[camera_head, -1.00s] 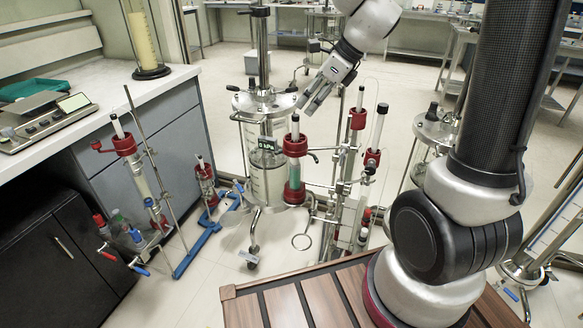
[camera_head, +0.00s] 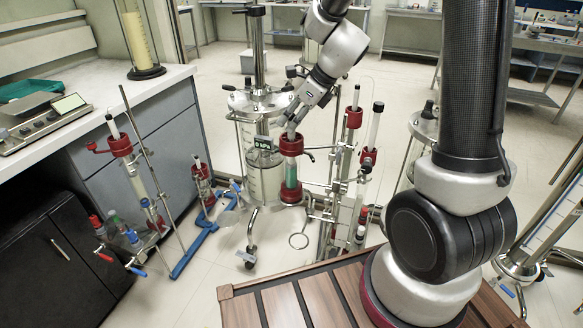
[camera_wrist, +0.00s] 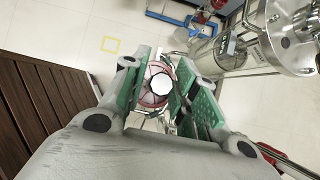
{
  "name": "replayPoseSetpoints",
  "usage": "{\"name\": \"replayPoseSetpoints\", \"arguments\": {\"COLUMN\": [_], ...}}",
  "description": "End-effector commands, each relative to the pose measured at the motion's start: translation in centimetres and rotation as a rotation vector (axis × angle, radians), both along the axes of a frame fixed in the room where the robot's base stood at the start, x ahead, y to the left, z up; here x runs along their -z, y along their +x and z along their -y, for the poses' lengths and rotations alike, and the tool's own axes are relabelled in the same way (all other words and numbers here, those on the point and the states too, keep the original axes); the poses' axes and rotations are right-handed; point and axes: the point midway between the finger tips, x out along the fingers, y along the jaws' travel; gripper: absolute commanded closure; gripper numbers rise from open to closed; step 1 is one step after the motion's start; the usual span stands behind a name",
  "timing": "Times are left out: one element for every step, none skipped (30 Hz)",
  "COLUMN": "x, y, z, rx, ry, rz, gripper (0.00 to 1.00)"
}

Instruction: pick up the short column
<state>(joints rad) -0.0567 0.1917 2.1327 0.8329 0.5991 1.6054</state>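A column with a red collar (camera_head: 291,146) and green contents stands upright in front of the steel-and-glass vessel. My gripper (camera_head: 294,118) is right over its top, fingers pointing down. In the wrist view the column's white round top (camera_wrist: 162,84) and pinkish-red collar (camera_wrist: 150,99) lie between the two green-padded fingers. The fingers are apart, with gaps beside the white top; I cannot tell how far down they reach around it. A smaller red-topped column (camera_head: 201,172) stands further left on a blue base. Which one the task calls short is not clear from the pictures.
The steel vessel (camera_head: 264,170) stands close behind and left of the column. A stand with red-collared columns (camera_head: 354,117) is just to the right. Another column (camera_head: 128,160) stands by the left bench (camera_head: 150,88). Open floor lies further back.

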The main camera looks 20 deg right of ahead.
Motion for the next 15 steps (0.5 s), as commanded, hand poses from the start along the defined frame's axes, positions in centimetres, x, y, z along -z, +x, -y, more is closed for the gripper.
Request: {"name": "replayPoseSetpoints", "arguments": {"x": [-0.01, -0.01, -0.01, -0.02, -0.02, -0.02, -0.02, -0.02, -0.02, -0.02, -0.02, -0.08, -0.08, -0.08, -0.08], "y": [0.00, 0.00, 0.00, -0.01, -0.01, -0.01, -0.01, -0.01, -0.01, -0.01, -0.01, 0.03, 0.03, 0.03, 0.03], "z": [0.00, 0.00, 0.00, 0.01, 0.01, 0.01, 0.01, 0.01, 0.01, 0.01, 0.01, 0.00, 0.00, 0.00, 0.00], "rx": [0.000, 0.000, 0.000, 0.000, 0.000, 0.000, 0.000, 0.000, -0.001, -0.001, -0.001, 0.000, 0.000, 0.000, 0.000], "ry": [0.000, 0.000, 0.000, 0.000, 0.000, 0.000, 0.000, 0.000, 0.000, 0.000, 0.000, 0.000, 0.000, 0.000, 0.000], "rz": [0.000, 0.000, 0.000, 0.000, 0.000, 0.000, 0.000, 0.000, 0.000, 0.000, 0.000, 0.002, 0.002, 0.002, 0.002], "gripper": [0.87, 0.92, 1.00, 1.00, 1.00, 1.00, 1.00, 1.00, 1.00, 1.00, 1.00, 1.00, 1.00, 1.00, 1.00]}}
